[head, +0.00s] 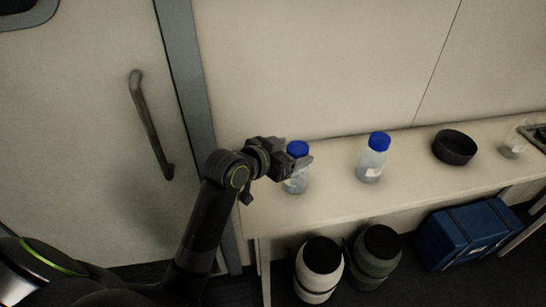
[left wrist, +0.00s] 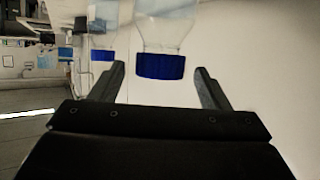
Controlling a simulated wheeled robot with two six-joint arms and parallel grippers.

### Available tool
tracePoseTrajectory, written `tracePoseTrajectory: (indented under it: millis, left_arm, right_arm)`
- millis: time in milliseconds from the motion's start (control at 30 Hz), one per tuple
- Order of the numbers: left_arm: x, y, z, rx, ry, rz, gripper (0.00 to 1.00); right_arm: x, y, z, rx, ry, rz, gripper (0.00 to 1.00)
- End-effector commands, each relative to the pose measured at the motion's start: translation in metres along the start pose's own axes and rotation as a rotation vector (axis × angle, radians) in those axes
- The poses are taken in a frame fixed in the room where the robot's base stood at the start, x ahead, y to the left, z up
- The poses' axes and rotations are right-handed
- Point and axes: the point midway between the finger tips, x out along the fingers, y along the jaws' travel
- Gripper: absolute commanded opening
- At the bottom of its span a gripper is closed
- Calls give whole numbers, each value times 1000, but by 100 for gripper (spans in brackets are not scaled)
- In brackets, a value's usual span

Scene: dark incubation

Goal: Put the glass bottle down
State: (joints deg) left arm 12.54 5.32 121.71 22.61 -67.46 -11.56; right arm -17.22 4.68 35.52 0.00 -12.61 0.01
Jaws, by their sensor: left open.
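A clear glass bottle with a blue cap (head: 297,150) stands upright near the left end of the pale bench. My left gripper (head: 293,164) is around or just beside its upper part. In the left wrist view the blue cap (left wrist: 160,66) shows between the two spread fingers of my left gripper (left wrist: 159,80), with gaps at both sides. The gripper is open. A second blue-capped bottle (head: 373,160) with a pale label stands on the bench to the right; a second blue cap (left wrist: 103,55) shows behind the left finger in the wrist view. My right gripper is out of view.
The pale bench (head: 420,178) runs along the wall. A dark round bowl (head: 455,147) and a clear vessel (head: 514,146) stand farther right. Two lidded containers (head: 319,270) (head: 374,259) and a blue case (head: 466,236) are below. A door with a handle (head: 150,124) is at left.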

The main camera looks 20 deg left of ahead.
Motion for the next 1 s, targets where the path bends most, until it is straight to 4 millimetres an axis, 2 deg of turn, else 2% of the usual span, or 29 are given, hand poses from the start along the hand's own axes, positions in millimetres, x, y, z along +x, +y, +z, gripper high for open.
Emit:
tracePoseTrajectory:
  millis: [200, 400, 600, 1000]
  left_arm:
    - [-40, 0, 1, 5, 0, -2, 70]
    - [-65, 0, 1, 3, -1, -1, 70]
    - [-73, 0, 0, 1, -1, 1, 70]
    - [-73, 0, 0, 1, -1, 1, 70]
  right_arm:
    - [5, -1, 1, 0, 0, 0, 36]
    - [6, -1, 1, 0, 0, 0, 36]
    - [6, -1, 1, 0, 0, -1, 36]
    - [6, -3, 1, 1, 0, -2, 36]
